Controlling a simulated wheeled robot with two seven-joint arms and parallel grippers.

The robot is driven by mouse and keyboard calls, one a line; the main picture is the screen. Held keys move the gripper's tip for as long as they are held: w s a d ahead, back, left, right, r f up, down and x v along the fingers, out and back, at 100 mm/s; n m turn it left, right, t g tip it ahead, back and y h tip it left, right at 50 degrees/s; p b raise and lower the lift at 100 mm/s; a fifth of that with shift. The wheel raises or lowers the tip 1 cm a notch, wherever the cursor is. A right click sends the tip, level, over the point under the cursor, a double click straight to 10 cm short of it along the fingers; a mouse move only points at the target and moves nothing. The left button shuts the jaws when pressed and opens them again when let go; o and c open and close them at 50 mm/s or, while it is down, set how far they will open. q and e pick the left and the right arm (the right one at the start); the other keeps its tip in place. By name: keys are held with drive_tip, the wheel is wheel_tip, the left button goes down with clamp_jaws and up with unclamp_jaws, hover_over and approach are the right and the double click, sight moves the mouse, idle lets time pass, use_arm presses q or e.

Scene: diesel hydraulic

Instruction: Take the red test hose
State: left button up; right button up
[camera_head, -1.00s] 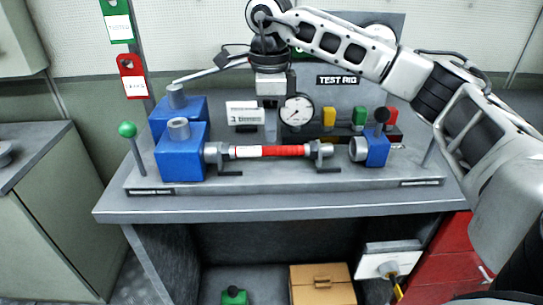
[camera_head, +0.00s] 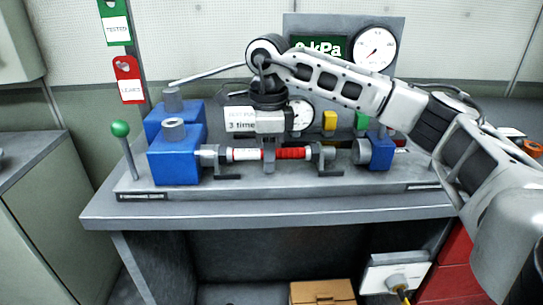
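The red test hose (camera_head: 291,153) lies level between two grey end fittings on the test rig. It has a red sleeve and a white label at its left part. My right gripper (camera_head: 269,160) points straight down at the hose's middle. Its near finger covers a short part of the hose just right of the label. The fingers line up in this view, so the gap between them is hidden and I cannot tell if they grip. My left gripper is not in view.
Blue blocks (camera_head: 174,160) stand left of the hose, and a smaller blue block (camera_head: 381,152) stands right. A green-knobbed lever (camera_head: 121,129) rises at the left. A white sign (camera_head: 240,119) and a gauge stand close behind my gripper. The front bench edge (camera_head: 280,214) is clear.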

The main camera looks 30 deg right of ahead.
sight(285, 153)
clamp_jaws()
drive_tip(key=shift+s+d, duration=0.4)
drive_tip(key=shift+d, duration=0.25)
drive_tip(key=shift+s+d, duration=0.4)
drive_tip(key=shift+d, duration=0.25)
